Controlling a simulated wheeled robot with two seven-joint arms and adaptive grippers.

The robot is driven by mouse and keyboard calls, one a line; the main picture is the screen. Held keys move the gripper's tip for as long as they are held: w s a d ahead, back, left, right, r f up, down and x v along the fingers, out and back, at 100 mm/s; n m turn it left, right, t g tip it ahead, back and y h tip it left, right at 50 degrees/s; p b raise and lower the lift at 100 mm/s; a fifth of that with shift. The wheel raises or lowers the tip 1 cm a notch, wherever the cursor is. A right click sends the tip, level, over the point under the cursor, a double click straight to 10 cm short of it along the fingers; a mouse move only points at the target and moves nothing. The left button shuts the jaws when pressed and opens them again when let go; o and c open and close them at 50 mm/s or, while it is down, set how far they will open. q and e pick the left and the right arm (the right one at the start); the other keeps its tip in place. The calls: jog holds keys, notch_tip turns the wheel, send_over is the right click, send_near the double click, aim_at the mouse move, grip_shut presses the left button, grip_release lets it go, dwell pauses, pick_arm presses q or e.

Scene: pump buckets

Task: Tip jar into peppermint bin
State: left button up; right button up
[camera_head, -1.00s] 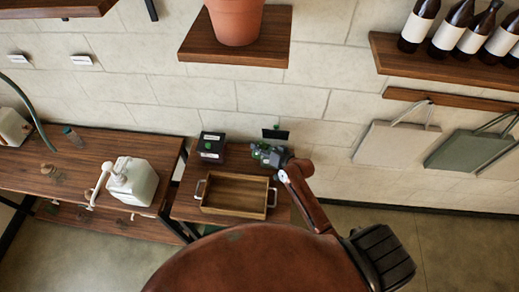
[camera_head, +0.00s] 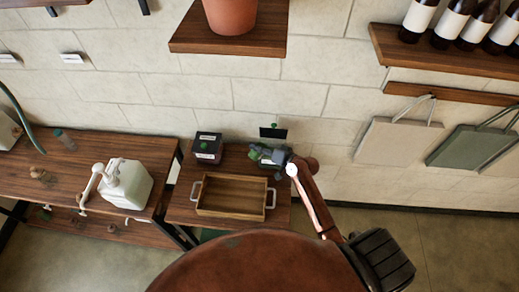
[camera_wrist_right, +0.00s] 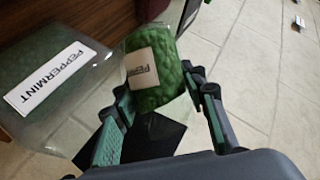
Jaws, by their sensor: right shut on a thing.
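The peppermint bin (camera_wrist_right: 50,88) is a clear box of green content with a white PEPPERMINT label, at the left of the right wrist view. The jar (camera_wrist_right: 158,88), clear with green content and a partly readable white label, is between the fingers of my right gripper (camera_wrist_right: 165,100). My right gripper is shut on the jar, which looks tilted and close beside the bin. In the head view the right gripper (camera_head: 270,155) is above the right back of the small table; the jar is small and unclear there. My left gripper is not in view.
A wooden tray (camera_head: 232,214) with metal handles is in front of a dark labelled box (camera_head: 208,148). A dark panel (camera_head: 273,133) is behind the gripper. A white pump jug (camera_head: 127,184) stands on the left bench (camera_head: 85,160). A shelf (camera_head: 230,44) holds a pot above.

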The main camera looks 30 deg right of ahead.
aim_at(260, 140)
jog(key=shift+a+f+m+y+b, duration=0.1)
jog(key=shift+f+m+y+b, duration=0.1)
jog(key=shift+m+y+b, duration=0.7)
jog(key=shift+r+m+y, duration=0.5)
jog(key=shift+r+m, duration=0.25)
jog(key=shift+m, duration=0.45)
jog(key=m, duration=0.1)
jog(key=d+r+m+t+y, duration=0.1)
jog(key=m, duration=0.1)
jog(key=shift+w+r+y+b, duration=0.15)
jog(key=shift+r+y+b, duration=0.15)
jog(key=shift+b, duration=0.1)
jog(key=shift+d+r+m+y, duration=0.2)
jog(key=shift+r+m+y, duration=0.15)
jog(key=shift+m, duration=0.45)
jog(key=shift+t, duration=0.3)
jog(key=shift+w+d+r+m+b, duration=0.1)
jog(key=shift+d+r+m+b, duration=0.25)
jog(key=shift+m, duration=0.35)
jog(key=shift+c, duration=0.2)
jog(key=shift+y, duration=0.25)
jog(key=shift+w+d+r+m+t+b, duration=0.15)
jog(key=shift+d+m+t+b, duration=0.15)
jog(key=shift+m+t, duration=0.45)
